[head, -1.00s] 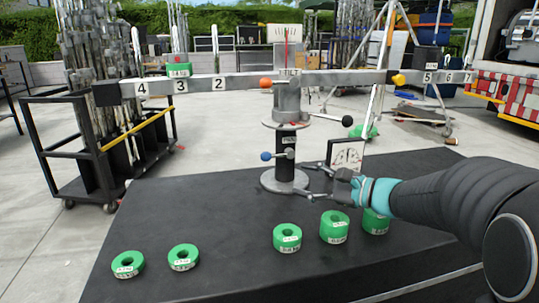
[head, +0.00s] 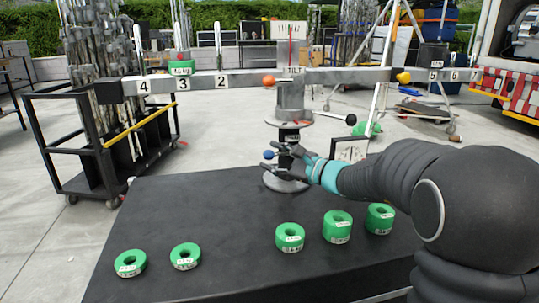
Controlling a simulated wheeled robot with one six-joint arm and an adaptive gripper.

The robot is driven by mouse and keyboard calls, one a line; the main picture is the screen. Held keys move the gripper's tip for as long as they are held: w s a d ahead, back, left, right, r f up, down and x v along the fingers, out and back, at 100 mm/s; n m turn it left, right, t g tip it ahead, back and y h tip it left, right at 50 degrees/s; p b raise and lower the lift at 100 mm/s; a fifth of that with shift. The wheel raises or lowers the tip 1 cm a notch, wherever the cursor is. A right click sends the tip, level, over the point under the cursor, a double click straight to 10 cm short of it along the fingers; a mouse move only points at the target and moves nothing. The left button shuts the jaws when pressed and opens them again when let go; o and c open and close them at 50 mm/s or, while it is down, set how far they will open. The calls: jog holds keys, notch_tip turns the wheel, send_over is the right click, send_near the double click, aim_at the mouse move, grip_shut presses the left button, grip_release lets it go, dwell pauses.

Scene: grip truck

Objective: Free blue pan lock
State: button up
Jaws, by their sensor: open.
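The blue ball-ended lock (head: 268,155) sticks out to the left from the lower column of a balance stand (head: 288,130) on the black table. My gripper (head: 273,157) is open, pointing left, with its fingertips above and below the blue ball in the head view. I cannot tell whether they touch it or are still nearer the camera. The gripper hides the lever's shaft and part of the column. The stand's long grey beam (head: 335,77) lies across the top, with a green weight (head: 182,67) on its left arm at mark 3.
An orange knob (head: 268,80), a yellow knob (head: 403,77) and a black knob (head: 351,120) are on the stand. Several green ring weights (head: 290,237) lie along the table front. A white square dial (head: 350,149) stands behind my wrist.

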jog(key=shift+x, duration=0.75)
grip_shut()
jog(key=shift+f, duration=0.1)
